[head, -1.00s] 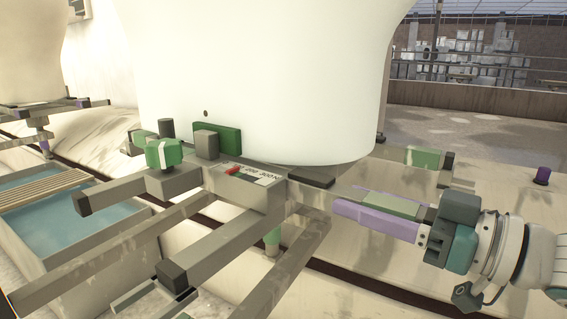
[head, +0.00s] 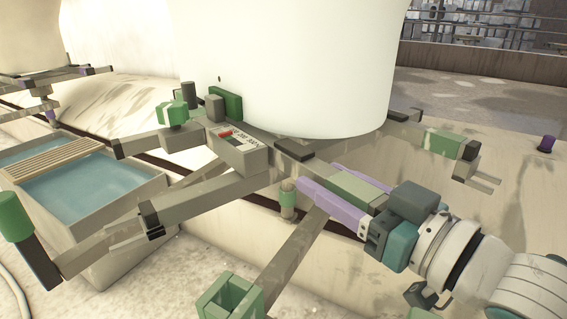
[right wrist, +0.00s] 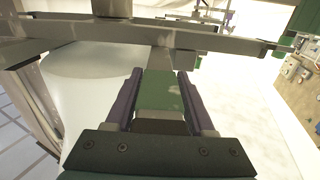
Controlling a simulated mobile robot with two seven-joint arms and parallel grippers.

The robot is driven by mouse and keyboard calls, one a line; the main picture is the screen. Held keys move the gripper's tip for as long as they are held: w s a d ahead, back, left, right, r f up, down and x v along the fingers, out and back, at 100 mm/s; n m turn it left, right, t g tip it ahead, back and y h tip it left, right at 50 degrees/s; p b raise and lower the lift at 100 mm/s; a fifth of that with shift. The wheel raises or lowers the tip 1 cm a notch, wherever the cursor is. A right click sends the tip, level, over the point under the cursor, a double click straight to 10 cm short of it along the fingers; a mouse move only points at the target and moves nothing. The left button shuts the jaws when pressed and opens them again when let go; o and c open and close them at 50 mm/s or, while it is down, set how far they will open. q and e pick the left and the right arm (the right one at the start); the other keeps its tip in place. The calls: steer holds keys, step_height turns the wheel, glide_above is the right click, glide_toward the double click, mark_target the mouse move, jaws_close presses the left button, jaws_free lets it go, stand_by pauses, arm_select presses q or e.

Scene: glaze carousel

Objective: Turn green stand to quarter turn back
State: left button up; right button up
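The green stand, a grey beam frame with green blocks, carries a big white vessel (head: 315,70). A grey label box (head: 240,150) on its front has a red mark near the left end of a scale; the figures are too blurred to read. My right gripper (head: 322,182) has its purple fingers along both sides of the stand's green handle bar (head: 352,187), seemingly pressed on it. The right wrist view shows the green bar (right wrist: 158,92) filling nearly all the room between the fingers. My left gripper is not in view.
A water basin (head: 85,185) with a slatted board (head: 60,157) stands at the left. Beams with dark ends jut out towards me, one with a green cylinder (head: 14,217). An open green box (head: 230,297) is at the bottom.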

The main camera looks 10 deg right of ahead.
steer(key=shift+o, duration=0.8)
steer(key=shift+d, duration=0.1)
steer(key=shift+s+d+r, duration=0.1)
steer(key=shift+s, duration=0.1)
steer(key=p+v, duration=0.4)
steer(key=v, duration=0.5)
steer(key=shift+s+p, duration=0.2)
steer(key=shift+p, duration=0.1)
